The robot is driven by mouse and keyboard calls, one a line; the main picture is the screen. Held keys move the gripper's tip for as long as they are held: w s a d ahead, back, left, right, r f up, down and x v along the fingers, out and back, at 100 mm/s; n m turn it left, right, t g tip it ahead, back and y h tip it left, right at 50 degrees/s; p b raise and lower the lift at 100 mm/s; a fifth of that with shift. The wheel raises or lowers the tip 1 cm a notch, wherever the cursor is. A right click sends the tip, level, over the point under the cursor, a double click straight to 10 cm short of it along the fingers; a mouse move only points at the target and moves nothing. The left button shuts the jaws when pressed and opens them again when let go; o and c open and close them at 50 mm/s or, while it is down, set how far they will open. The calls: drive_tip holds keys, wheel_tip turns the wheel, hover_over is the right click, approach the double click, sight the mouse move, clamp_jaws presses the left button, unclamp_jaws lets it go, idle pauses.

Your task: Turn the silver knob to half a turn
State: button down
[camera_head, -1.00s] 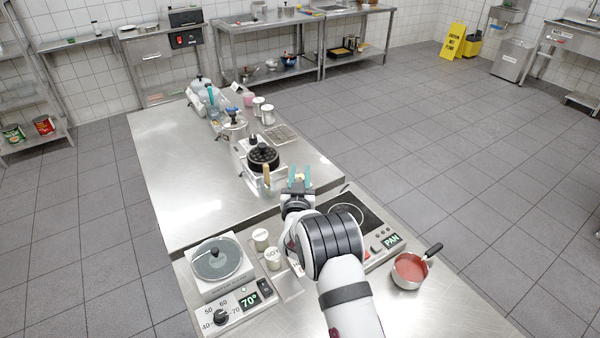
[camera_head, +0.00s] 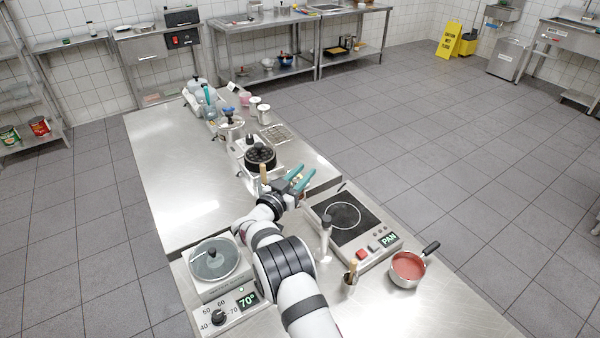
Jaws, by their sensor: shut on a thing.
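I cannot pick out a silver knob with certainty. My gripper (camera_head: 303,179) has teal fingers and is over the far part of the counter, left of the induction hob (camera_head: 379,252). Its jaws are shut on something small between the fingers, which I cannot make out. My arm hides part of the counter between the hot plate and the hob.
A saucepan of red sauce (camera_head: 408,266) stands at the right edge. A slim silver upright (camera_head: 325,240) and a small wooden-topped item (camera_head: 350,272) stand close right of my arm. A dark-topped pot (camera_head: 261,157) stands beyond my gripper. The steel top at left (camera_head: 175,190) is clear.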

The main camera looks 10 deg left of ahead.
sight(293, 181)
drive_tip(key=shift+s+d+m+g+h, duration=0.15)
drive_tip(key=shift+m+g+h, duration=0.45)
drive_tip(key=shift+h, duration=0.3)
drive_tip(key=shift+d+m+g+h, duration=0.15)
drive_tip(key=shift+m+g+h, duration=0.25)
drive_tip(key=shift+m+h, duration=0.4)
drive_tip(key=shift+d+m+g+h, duration=0.1)
drive_tip(key=shift+m+g+h, duration=0.2)
drive_tip(key=shift+h, duration=0.3)
drive_tip(key=c, duration=0.6)
unclamp_jaws()
drive_tip(key=v, duration=0.7)
drive_tip(key=shift+s, duration=0.25)
drive_tip(key=shift+a+r, duration=0.1)
drive_tip(key=shift+a, duration=0.1)
